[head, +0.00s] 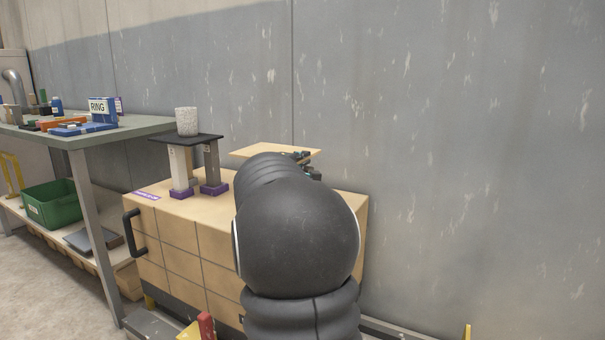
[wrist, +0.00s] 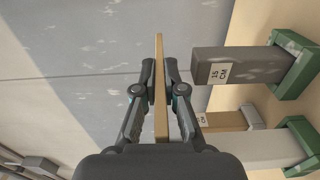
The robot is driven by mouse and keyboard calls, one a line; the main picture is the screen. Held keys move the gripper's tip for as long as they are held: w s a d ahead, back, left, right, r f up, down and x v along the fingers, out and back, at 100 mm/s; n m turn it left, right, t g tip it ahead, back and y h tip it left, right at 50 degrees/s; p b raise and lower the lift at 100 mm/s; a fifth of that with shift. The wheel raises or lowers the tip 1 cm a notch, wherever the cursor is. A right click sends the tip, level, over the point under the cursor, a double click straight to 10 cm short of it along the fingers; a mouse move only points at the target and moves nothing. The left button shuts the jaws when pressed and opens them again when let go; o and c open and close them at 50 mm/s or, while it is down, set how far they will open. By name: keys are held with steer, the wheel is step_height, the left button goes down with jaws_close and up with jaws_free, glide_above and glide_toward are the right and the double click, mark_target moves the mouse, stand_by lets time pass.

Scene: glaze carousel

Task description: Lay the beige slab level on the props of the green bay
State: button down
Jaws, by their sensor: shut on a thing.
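My gripper (wrist: 159,70) is shut on the beige slab (wrist: 160,115), which shows edge-on between the fingers in the wrist view. In the head view the slab (head: 252,152) looks about level above the cabinet, partly hidden by my arm. In the wrist view, turned sideways, a grey prop (wrist: 228,65) marked 15 CM stands on a green foot (wrist: 297,66). A second pale prop (wrist: 255,149) has another green foot (wrist: 303,140). The slab is on the top side of these props, with a visible gap to the marked one. The green bay is hidden behind my arm in the head view.
Between the green-footed props, a wooden piece (wrist: 222,120) with a label shows. A workbench (head: 140,127) is at left; the wall (head: 470,130) is close behind.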

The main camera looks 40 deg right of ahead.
steer(key=shift+f, duration=1.75)
steer(key=shift+f+b, duration=0.15)
steer(key=shift+b, duration=0.3)
steer(key=c, duration=1.3)
jaws_free()
steer(key=shift+o, duration=0.2)
steer(key=v, duration=1.2)
steer(key=shift+s+a, duration=0.15)
